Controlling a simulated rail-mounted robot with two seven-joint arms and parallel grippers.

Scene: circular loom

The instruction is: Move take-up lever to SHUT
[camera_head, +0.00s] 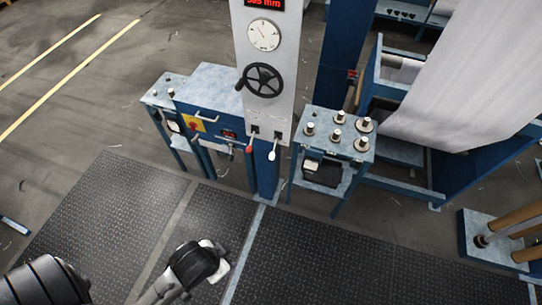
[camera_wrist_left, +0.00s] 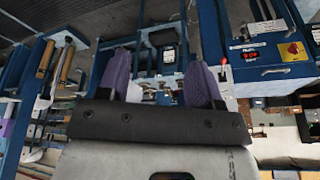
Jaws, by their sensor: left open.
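Two short levers hang at the foot of the pale upright panel (camera_head: 270,80) in the head view: a red-knobbed lever (camera_head: 250,149) and a white-knobbed lever (camera_head: 272,154). Their labels are too small to read, so I cannot tell which is the take-up lever. My left gripper (camera_wrist_left: 161,78) is open, with two purple fingers spread apart and nothing seen between them. In the head view, the end of my left arm (camera_head: 195,263) is low in front of the panel, apart from both levers. My right gripper is not in view.
The panel carries a round gauge (camera_head: 263,35) and a black handwheel (camera_head: 262,80). A blue cabinet (camera_head: 215,90) with a red-and-yellow switch (camera_head: 194,123) stands left. A small table (camera_head: 335,130) with several metal pegs stands right. Dark floor mats (camera_head: 330,260) lie clear in front.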

